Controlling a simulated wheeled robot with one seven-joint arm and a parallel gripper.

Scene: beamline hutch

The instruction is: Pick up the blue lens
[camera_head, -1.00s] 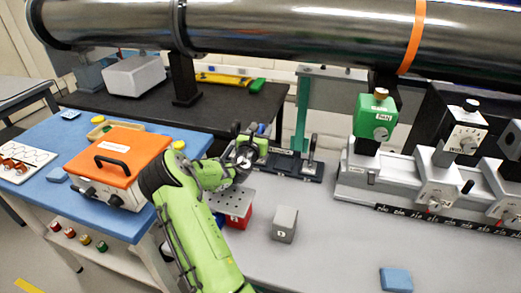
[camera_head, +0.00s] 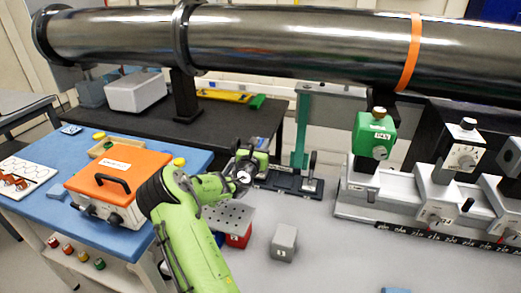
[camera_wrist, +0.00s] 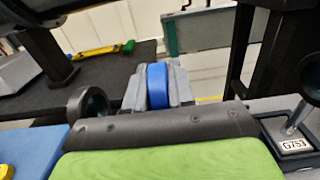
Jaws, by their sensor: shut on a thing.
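The blue lens (camera_wrist: 157,86) shows in the wrist view as a blue rounded edge between the grey fingers of my gripper (camera_wrist: 158,80). The gripper is shut on it, and the lens stands upright between the fingers. In the head view my gripper (camera_head: 250,160) is at the left end of the black holder strip (camera_head: 285,182) on the grey bench. I cannot make out the lens in the head view, where the gripper and wrist hide it. I cannot tell whether the lens still touches the strip.
A small post mount (camera_head: 311,172) stands on the strip's right end. A grey block (camera_head: 284,242) and a perforated plate (camera_head: 229,217) lie nearer. A large dark pipe (camera_head: 290,40) crosses above. The instrument rail (camera_head: 350,207) is at right. The bench's front middle is mostly clear.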

